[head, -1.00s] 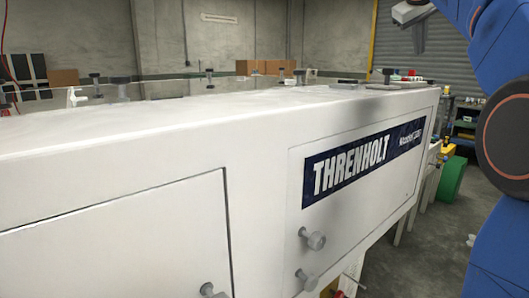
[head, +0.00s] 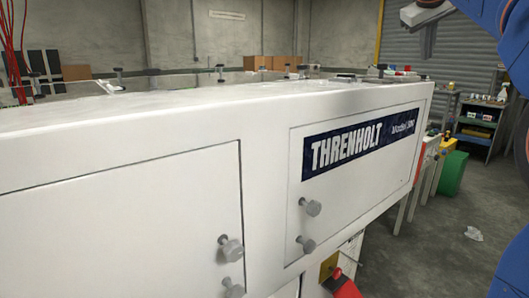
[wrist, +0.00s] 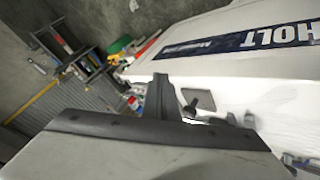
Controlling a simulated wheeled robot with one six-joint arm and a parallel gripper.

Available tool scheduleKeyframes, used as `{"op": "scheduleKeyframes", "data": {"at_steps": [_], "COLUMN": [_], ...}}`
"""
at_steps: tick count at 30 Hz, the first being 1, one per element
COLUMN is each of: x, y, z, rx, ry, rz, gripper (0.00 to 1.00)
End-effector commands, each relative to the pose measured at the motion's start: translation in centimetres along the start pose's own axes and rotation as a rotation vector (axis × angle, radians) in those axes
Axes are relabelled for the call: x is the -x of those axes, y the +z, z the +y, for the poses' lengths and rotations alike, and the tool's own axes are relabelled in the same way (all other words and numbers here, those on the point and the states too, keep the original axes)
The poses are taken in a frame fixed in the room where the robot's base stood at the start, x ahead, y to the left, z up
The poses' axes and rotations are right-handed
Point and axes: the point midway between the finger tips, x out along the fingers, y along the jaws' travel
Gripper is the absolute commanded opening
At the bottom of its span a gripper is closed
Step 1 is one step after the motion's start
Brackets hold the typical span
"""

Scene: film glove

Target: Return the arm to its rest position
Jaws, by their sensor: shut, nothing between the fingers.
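My gripper (wrist: 162,92) shows in the wrist view as dark fingers beyond the grey wrist housing. The fingers are together and empty. In the head view the grey end of my arm (head: 426,13) is at the top right, above and beyond the far end of the white machine, and apart from it. My blue arm (head: 512,60) runs down the right edge, partly cut off by the frame.
The long white THRENHOLT machine (head: 265,150) fills the left and middle, with knobs on its front doors. A green box (head: 452,174) and a shelf (head: 480,130) stand beyond its right end. A crumpled pale piece (head: 473,233) lies on otherwise open floor at right.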

Motion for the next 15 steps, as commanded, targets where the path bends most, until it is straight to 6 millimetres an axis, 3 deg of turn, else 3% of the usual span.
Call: {"op": "scheduleKeyframes", "data": {"at_steps": [8, 15], "x": [0.0, -0.7], "y": [4.2, 11.8], "z": [-3.6, -9.7], "rx": [-0.002, -0.014], "ry": [-0.06, -0.151], "rz": [-0.007, -0.022], "gripper": [0.0, 0.0]}}
